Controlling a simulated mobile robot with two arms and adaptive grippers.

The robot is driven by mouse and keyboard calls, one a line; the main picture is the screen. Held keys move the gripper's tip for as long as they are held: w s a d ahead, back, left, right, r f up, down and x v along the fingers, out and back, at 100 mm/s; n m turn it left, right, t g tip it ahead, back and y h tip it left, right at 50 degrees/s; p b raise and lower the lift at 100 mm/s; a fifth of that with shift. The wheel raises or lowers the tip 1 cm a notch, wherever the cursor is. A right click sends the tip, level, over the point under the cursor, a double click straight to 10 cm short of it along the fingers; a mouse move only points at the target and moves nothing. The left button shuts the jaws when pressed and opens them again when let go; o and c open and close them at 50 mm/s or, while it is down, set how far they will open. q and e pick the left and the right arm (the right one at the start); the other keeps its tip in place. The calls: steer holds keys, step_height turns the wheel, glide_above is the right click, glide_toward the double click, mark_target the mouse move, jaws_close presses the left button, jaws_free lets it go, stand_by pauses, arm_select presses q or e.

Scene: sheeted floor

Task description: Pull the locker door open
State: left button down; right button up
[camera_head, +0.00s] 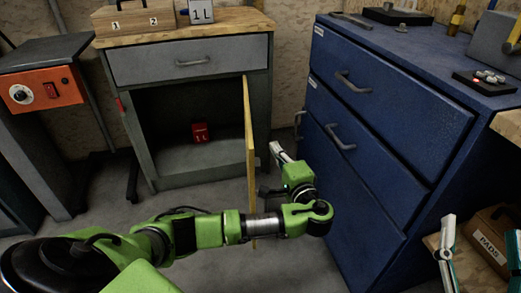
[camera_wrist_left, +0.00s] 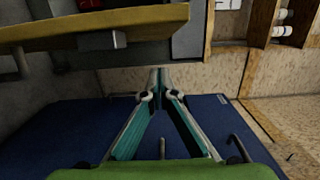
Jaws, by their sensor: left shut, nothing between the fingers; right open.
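The locker (camera_head: 185,172) is a grey cabinet with a wooden top, a closed upper drawer and an open lower compartment. Its door (camera_head: 250,150) is seen nearly edge-on at the compartment's right side, standing swung out toward me. My left gripper (camera_head: 276,152) is shut and empty, just right of the door, between it and the blue drawer cabinet. In the left wrist view, its closed fingers (camera_wrist_left: 158,74) are apart from the yellowish door panel (camera_wrist_left: 60,35), which spans the upper left. My right gripper (camera_head: 481,232) is open at the lower right.
A blue drawer cabinet (camera_head: 390,110) stands close on the right, leaving a narrow gap beside the door. A red box (camera_head: 200,133) sits inside the locker. An orange-fronted machine (camera_head: 42,92) stands left. A box marked RAGS (camera_head: 490,240) lies near my right gripper.

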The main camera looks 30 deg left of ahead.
arm_select(q)
steer(key=shift+s+a+b, duration=0.15)
steer(key=shift+s+a, duration=0.1)
steer(key=shift+a, duration=0.5)
steer(key=shift+s+a+b, duration=0.2)
steer(key=shift+a, duration=0.6)
steer(key=shift+s+a+b, duration=0.15)
steer(key=shift+s+a, duration=0.1)
steer(key=shift+a, duration=0.5)
arm_select(e)
steer(key=s+r+t+y, duration=0.1)
steer(key=s+r+t, duration=0.2)
steer(key=r, duration=0.2)
steer(key=shift+s+d+r, duration=0.15)
steer(key=shift+r, duration=0.05)
